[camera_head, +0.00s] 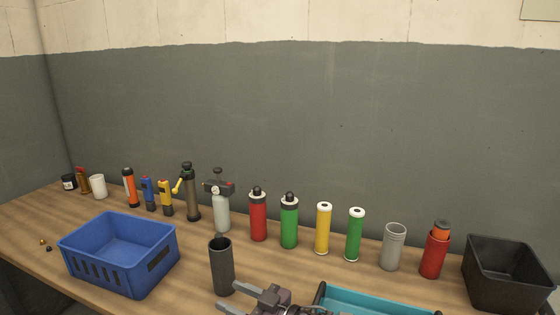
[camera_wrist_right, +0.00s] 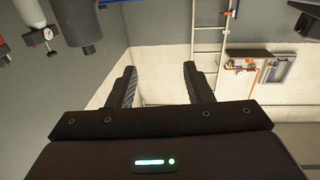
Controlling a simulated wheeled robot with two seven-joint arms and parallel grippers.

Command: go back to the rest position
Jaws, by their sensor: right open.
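My right gripper (camera_head: 252,298) shows at the bottom edge of the head view, in front of the dark grey cylinder and left of the teal tray. Its two fingers point left and are apart, with nothing between them. In the right wrist view the open fingers (camera_wrist_right: 160,82) stand clear of everything, with a pale wall behind them. The rest of my right arm is cut off by the lower edge of the head view. My left gripper does not show.
A wooden bench (camera_head: 190,285) carries a blue crate (camera_head: 120,277), an open dark grey cylinder (camera_head: 221,268), a teal tray (camera_head: 375,302) and a black bin (camera_head: 505,285). Several bottles and tools, including a red bottle (camera_head: 258,220), line the back near the wall. A ladder (camera_wrist_right: 208,45) shows in the wrist view.

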